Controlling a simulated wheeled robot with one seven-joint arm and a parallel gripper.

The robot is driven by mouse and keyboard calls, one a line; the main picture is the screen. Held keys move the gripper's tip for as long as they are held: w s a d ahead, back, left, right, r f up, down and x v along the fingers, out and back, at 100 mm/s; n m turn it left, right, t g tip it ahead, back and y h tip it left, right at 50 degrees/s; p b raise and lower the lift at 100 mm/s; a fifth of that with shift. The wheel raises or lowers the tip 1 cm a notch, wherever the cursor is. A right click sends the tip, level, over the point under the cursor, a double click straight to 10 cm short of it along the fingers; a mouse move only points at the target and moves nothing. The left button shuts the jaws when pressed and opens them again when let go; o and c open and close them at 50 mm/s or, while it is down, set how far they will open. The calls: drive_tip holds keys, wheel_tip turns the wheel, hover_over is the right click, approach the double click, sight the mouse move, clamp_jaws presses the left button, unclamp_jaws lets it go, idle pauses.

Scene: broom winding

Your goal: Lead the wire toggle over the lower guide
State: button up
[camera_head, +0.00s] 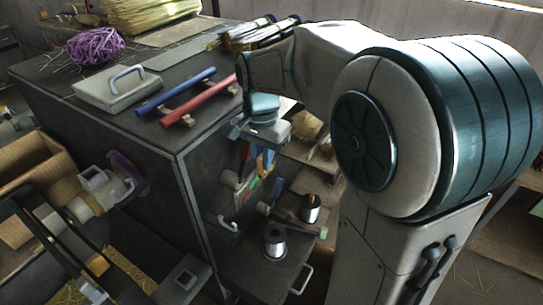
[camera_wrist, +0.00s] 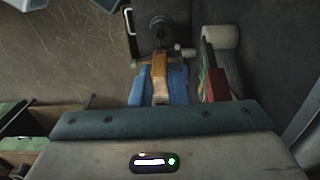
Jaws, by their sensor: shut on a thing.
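My gripper (camera_wrist: 160,92) is shut on a light wooden piece, which I take to be the wire toggle (camera_wrist: 160,72). The toggle sits between the blue fingers in the wrist view. In the head view my gripper (camera_head: 262,163) hangs beside the dark cabinet's side, and the toggle cannot be made out clearly. A pale roller (camera_wrist: 220,37) is to the right of the toggle in the wrist view, apart from it. A pale peg (camera_head: 230,180) and a white hook (camera_head: 228,223) are on the cabinet side. I cannot tell which one is the lower guide. The wire is too thin to see.
Two wire spools (camera_head: 275,242) (camera_head: 311,208) stand low by a dark shelf (camera_head: 250,268). Red and green pieces (camera_wrist: 215,84) are close to the right of my fingers. The cabinet (camera_head: 130,150) carries a blue bar (camera_head: 175,92), a red bar (camera_head: 200,100) and purple twine (camera_head: 96,46).

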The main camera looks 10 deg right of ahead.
drive_tip(key=s+a+r+p, duration=0.1)
drive_tip(key=a+r+p, duration=0.3)
drive_tip(key=a+r, duration=0.15)
drive_tip(key=s+a, duration=0.6)
drive_tip(key=a, duration=0.4)
wheel_tip(320, 180, down, 21)
drive_tip(key=b, duration=1.6)
